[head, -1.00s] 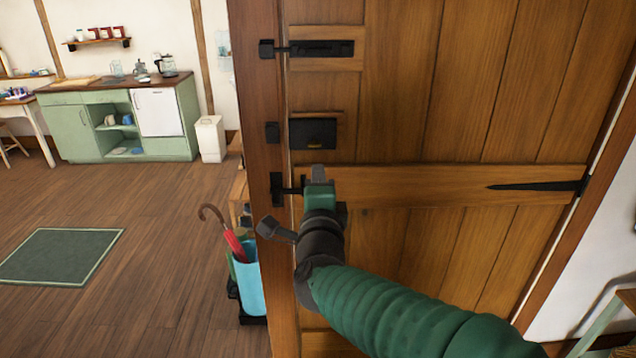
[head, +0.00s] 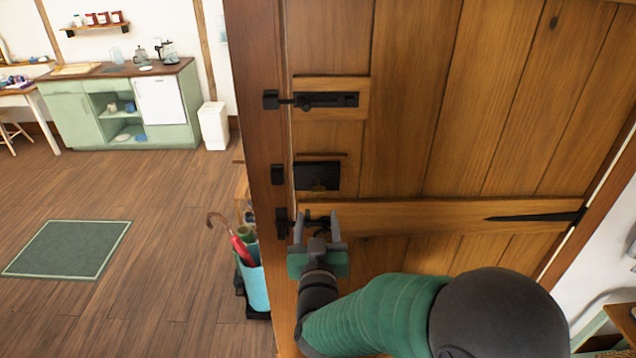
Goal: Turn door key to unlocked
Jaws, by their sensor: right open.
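The wooden door (head: 415,110) fills the right half of the head view and stands shut against its frame. A black lock box (head: 317,172) is on its left edge at mid-height. A small dull brass patch (head: 319,186) shows low on the box; I cannot make out a key shape or which way it is turned. My right gripper (head: 317,228) is open and empty, with its two fingers pointing up, just below the lock box. It overlaps the black latch (head: 321,219) in the picture; I cannot tell whether it touches. My left gripper is out of view.
A sliding bolt (head: 330,100) sits above the lock box. A long black hinge strap (head: 535,217) is at the right. A blue umbrella stand (head: 254,286) with a red umbrella (head: 243,252) stands left of the door frame. The floor (head: 160,280) at left is mostly clear.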

